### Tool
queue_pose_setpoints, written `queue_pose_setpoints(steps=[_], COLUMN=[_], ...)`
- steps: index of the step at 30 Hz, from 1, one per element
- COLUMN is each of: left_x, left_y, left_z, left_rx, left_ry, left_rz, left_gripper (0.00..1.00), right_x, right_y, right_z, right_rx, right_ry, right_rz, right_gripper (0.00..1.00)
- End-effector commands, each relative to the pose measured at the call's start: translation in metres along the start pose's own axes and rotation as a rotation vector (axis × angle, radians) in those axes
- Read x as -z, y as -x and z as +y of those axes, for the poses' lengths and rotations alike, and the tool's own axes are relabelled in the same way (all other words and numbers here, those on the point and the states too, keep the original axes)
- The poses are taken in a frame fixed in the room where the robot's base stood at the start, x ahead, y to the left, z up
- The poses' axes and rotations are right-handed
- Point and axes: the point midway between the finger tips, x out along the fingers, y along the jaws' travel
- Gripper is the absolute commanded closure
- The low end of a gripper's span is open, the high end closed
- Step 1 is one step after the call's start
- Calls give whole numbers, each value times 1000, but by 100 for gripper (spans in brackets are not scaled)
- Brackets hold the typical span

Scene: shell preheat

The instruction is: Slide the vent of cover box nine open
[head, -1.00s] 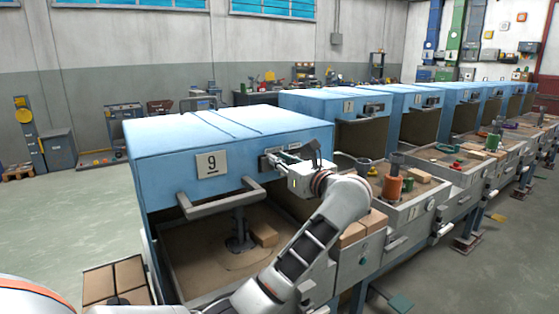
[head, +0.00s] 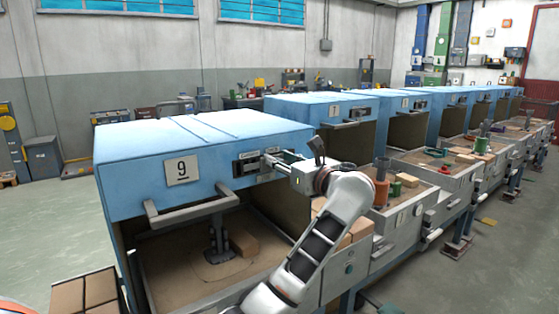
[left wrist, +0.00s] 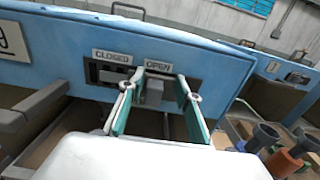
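Cover box nine (head: 130,180) is the nearest blue hood, with a "9" plate (head: 182,170) and a grey handle bar (head: 190,212) on its front. Its vent (head: 247,166) is at the right of that front. In the left wrist view, the grey vent knob (left wrist: 154,93) stands below the OPEN label (left wrist: 158,65), and dark slots (left wrist: 108,74) show below the CLOSED label (left wrist: 111,56). My left gripper (left wrist: 162,78) has its fingers either side of the knob, with a gap on the right. In the head view it (head: 272,160) reaches the vent. My right gripper is out of view.
Inside box nine are a sand bed (head: 175,265), a grey post and a tan block (head: 244,243). More blue boxes (head: 318,108) run back to the right, with trays of coloured parts before them. Open floor (head: 45,225) lies to the left.

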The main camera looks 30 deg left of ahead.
Motion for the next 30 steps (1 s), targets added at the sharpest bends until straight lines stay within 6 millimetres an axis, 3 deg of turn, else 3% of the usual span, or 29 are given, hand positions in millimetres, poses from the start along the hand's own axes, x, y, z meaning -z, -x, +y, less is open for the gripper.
queue_pose_setpoints(steps=[8, 21, 30], left_x=[1, 1, 0], left_y=[6, 88, 119], left_z=[0, -1, 0], left_rx=[0, 3, 1], left_ry=[1, 0, 0], left_rz=[2, 3, 1], left_gripper=[67, 67, 67], right_x=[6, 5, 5], right_y=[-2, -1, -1], right_z=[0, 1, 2], right_rx=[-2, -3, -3], right_ry=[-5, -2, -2], right_rz=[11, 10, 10], right_gripper=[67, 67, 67])
